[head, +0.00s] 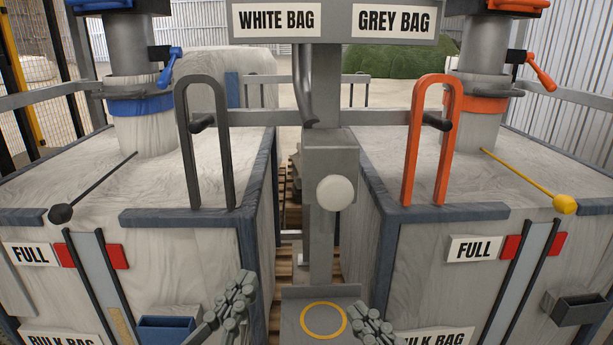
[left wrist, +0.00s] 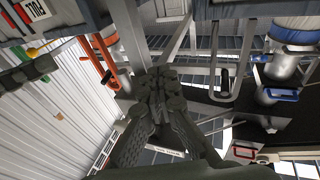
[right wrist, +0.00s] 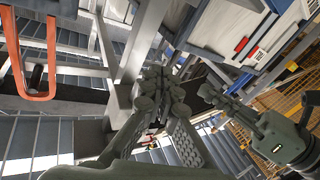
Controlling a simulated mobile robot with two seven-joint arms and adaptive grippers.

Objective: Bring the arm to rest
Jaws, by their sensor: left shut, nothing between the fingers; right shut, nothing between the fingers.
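My left gripper (head: 236,300) shows low in the head view, left of the central grey post, in front of the left bulk bag station. Its fingers are together and hold nothing, as the left wrist view (left wrist: 160,88) also shows. My right gripper (head: 371,322) is low, just right of the small ledge with a yellow ring (head: 323,320). Its fingers are closed and empty in the right wrist view (right wrist: 160,88). My left gripper and forearm also show at the right of that view. Both grippers appear apart from the stations, though exact clearances cannot be told.
Two bulk bag stations stand either side of the post (head: 325,230). The left has a dark handle (head: 187,150) and blue bin (head: 165,328); the right has an orange handle (head: 409,160) and dark bin (head: 578,309). A narrow gap over pallets (head: 289,212) lies between them.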

